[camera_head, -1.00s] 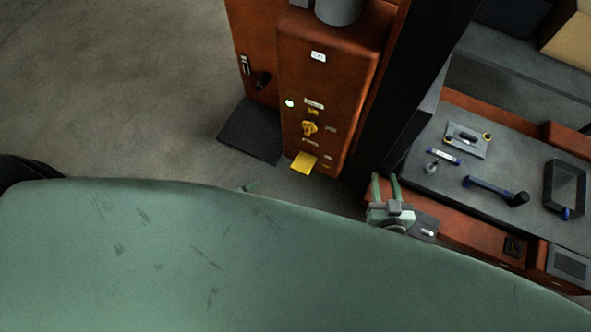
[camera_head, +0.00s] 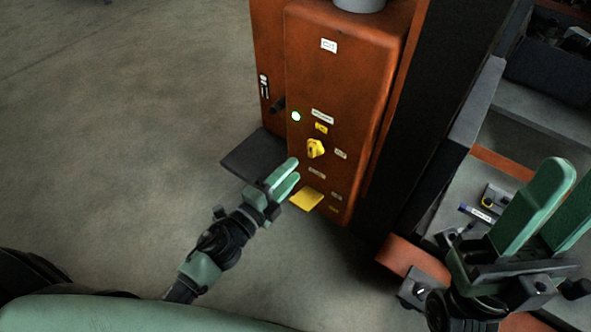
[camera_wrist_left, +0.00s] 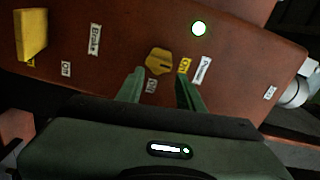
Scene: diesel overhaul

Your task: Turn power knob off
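The yellow power knob (camera_head: 315,148) is on the front of the orange machine cabinet (camera_head: 345,60). A lit white-green lamp (camera_head: 296,116) is above and left of it. My left gripper (camera_head: 290,171) is open and empty, just below and left of the knob in the head view. In the left wrist view the knob (camera_wrist_left: 159,60) lies ahead, between and beyond the two green fingertips (camera_wrist_left: 160,85); contact is not visible. Labels around the knob include "Power", "ON" and "Off". My right gripper (camera_head: 563,205) is open and empty at the right.
A yellow pedal-like flap (camera_head: 307,199) labelled near "Brake" sticks out low on the cabinet. A dark plate (camera_head: 255,155) lies at the cabinet's left foot. A grey-topped bench (camera_head: 455,200) with tools is at the right, partly behind my right gripper. The floor at left is clear.

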